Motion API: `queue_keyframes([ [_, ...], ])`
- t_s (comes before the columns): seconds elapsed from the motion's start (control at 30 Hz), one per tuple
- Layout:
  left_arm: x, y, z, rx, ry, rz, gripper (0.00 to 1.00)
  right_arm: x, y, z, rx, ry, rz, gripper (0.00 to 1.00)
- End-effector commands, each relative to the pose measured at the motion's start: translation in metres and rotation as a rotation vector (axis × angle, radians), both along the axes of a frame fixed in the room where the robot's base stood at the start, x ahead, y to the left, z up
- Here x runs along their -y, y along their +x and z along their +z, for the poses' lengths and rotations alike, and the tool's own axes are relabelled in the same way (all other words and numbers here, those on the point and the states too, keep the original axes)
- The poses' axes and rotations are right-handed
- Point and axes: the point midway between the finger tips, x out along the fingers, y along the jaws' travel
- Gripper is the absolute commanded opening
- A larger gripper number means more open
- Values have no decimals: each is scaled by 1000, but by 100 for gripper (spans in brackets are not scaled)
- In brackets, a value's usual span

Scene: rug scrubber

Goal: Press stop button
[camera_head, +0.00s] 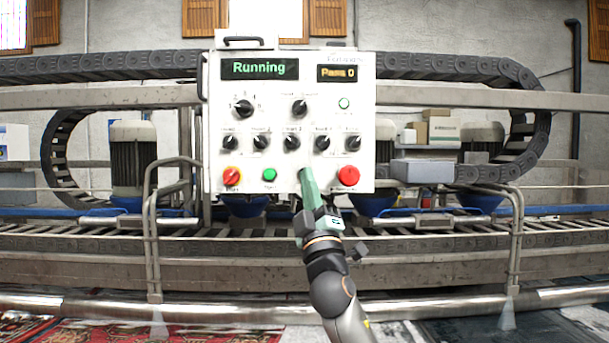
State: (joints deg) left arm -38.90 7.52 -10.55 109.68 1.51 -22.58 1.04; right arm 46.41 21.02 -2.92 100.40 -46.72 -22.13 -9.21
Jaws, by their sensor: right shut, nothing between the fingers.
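The white control panel (215,120) faces me in the middle of the head view. Its green display (260,69) reads "Running". A large red button (348,176) sits at the panel's lower right. My right gripper (306,172) is shut and empty. Its green fingers point up in front of the panel's lower edge, between the green button and the large red button. I cannot tell whether the tip touches the panel. My left gripper is not in view.
Metal rails (150,230) stand at both sides. A roller conveyor (420,243) runs behind, and rugs (90,332) lie below.

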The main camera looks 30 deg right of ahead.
Motion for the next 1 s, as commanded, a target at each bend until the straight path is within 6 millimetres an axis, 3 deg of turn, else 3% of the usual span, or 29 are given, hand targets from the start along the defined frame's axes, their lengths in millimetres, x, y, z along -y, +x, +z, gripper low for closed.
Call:
queue_keyframes([
  [1.0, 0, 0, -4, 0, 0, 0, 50, 4, 7, 0, 1, 0, 0, 0],
])
